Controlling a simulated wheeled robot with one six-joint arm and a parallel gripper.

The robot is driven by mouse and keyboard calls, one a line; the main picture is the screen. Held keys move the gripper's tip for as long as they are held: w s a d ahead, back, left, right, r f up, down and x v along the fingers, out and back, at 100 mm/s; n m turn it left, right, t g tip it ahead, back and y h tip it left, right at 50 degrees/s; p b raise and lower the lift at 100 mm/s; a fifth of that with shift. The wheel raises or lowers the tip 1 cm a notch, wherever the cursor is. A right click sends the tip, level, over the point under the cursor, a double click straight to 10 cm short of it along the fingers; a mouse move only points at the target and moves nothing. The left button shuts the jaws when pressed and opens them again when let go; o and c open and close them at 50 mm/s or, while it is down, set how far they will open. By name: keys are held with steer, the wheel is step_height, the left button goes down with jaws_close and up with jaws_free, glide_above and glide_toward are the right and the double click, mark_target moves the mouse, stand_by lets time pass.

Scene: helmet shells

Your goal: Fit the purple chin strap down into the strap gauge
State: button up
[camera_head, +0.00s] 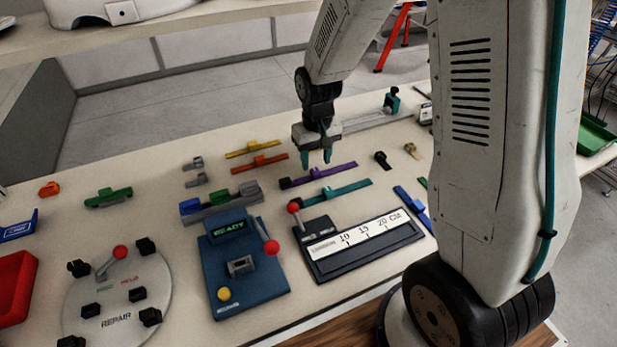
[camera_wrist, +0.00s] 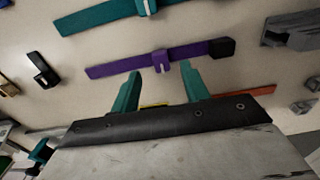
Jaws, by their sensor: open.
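The purple chin strap (camera_head: 335,173) lies flat on the table, with a dark block at its left end in the head view. The wrist view shows the strap (camera_wrist: 115,67) with a raised purple clip at its middle and the dark block at its right end. My gripper (camera_head: 317,160) is open and empty above the table near the strap's middle. In the wrist view its teal fingers (camera_wrist: 161,75) are spread to either side of the clip's position, just short of the strap. The strap gauge (camera_head: 372,259) is a dark board with a white centimetre scale and a red-knobbed lever at its left end.
A teal strap (camera_head: 348,189) lies between the purple strap and the gauge. Orange (camera_head: 262,162) and yellow (camera_head: 250,151) straps lie behind. A blue device (camera_head: 250,285) stands left of the gauge, with a round repair plate (camera_head: 85,300) beyond. A blue strap (camera_head: 412,208) lies right.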

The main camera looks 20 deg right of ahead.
mark_target(315, 171)
step_height(315, 171, down, 3)
steer(key=shift+a+f, duration=0.1)
steer(key=shift+f, duration=0.1)
steer(key=shift+c, duration=0.3)
jaws_close()
